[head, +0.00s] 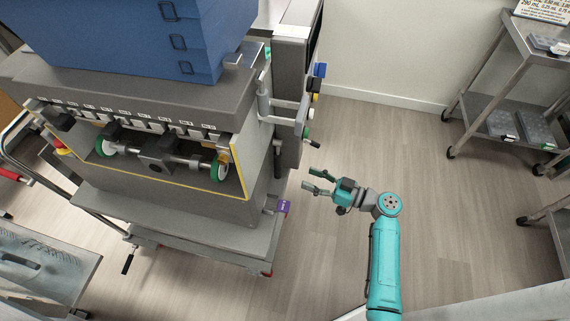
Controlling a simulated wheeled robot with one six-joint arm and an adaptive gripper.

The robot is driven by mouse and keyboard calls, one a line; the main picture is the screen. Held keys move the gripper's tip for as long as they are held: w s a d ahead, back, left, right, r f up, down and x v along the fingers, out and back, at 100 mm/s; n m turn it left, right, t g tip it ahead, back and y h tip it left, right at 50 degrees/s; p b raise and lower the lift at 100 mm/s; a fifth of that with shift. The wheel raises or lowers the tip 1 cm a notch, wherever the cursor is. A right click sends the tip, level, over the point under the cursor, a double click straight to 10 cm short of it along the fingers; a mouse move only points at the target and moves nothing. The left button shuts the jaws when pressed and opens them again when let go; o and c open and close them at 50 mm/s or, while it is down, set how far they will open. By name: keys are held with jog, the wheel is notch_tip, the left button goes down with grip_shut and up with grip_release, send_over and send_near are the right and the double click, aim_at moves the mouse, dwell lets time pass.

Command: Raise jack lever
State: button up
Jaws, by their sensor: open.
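My gripper (309,179) is open and empty, its two fingers pointing left toward the depositor machine (184,211). A purple-ended handle (283,207) sticks out of the machine's lower right side, a little left of and below my fingertips in the picture, apart from them. Blue (320,70), yellow (315,97) and green (306,132) ended handles stand higher on the machine's right side. A black handle (127,264) hangs below the machine's lower left front. No label shows which of these is the jack lever.
A blue hopper (150,35) sits on top of the machine. A metal cart (510,85) stands at the upper right. A metal table (40,262) is at the lower left. The wood floor (395,145) between machine and cart is clear.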

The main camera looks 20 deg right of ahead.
aim_at(278, 160)
jog(key=x, duration=1)
jog(key=shift+w+a+r, duration=0.1)
jog(key=shift+w+a, duration=0.1)
jog(key=shift+w, duration=0.1)
grip_shut()
